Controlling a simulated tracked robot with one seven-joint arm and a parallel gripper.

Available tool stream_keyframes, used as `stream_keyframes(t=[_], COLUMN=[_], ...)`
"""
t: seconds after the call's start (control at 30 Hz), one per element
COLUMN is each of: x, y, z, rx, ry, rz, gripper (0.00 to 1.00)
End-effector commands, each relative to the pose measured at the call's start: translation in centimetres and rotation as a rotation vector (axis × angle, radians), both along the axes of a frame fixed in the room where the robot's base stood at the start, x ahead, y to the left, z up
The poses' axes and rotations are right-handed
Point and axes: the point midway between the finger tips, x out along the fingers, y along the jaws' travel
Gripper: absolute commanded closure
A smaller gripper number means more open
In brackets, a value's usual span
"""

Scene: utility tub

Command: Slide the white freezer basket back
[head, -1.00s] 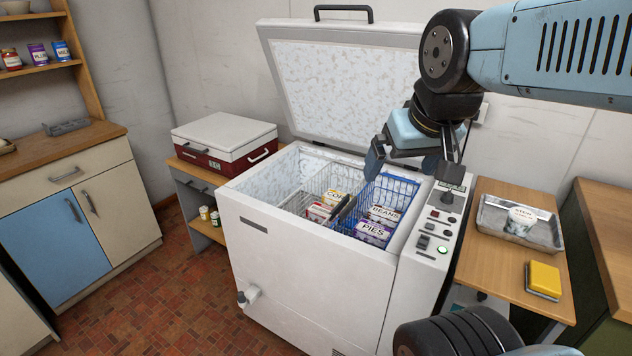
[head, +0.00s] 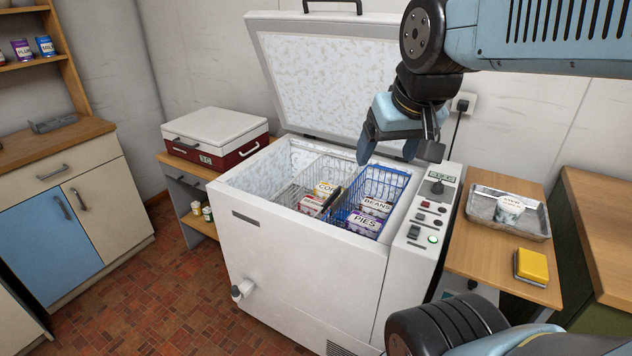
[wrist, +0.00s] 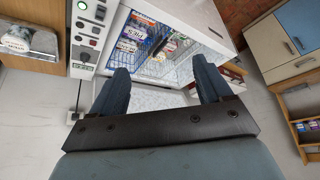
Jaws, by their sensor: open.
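The white freezer basket (head: 292,193) is inside the open chest freezer (head: 290,270), left of the blue wire basket (head: 396,180). Boxes sit in the baskets, among them a yellow-and-white one (head: 327,188) and boxes marked BEANS and PIES. A dark handle stands between the two baskets. My gripper (head: 402,152) is open and empty above the right rear of the freezer, higher than the blue basket and apart from it. In the wrist view my open gripper (wrist: 160,85) has its fingers spread, with the freezer beyond them. The white basket is partly hidden by the freezer's walls.
The freezer lid (head: 335,80) stands raised behind. A control panel (head: 430,215) is on the freezer's right. A metal tray (head: 480,207) with a tub and a yellow sponge (head: 532,266) are on the right table. A red-and-white cooler (head: 215,135) stands at left.

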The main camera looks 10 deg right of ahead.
Motion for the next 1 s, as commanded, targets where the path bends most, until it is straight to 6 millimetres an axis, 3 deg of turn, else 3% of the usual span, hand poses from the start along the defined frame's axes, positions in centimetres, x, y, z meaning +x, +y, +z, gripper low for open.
stream_keyframes(t=[0.3, 0.57, 1.0], x=[7.5, 14.3, 25.8], y=[-0.4, -0.8, -1.7], z=[0.6, -0.3, -5.5], rx=[0.052, 0.091, 0.139], ry=[0.086, 0.155, 0.269], rz=[-0.116, -0.218, -0.394], gripper=[0.53, 0.78, 0.79])
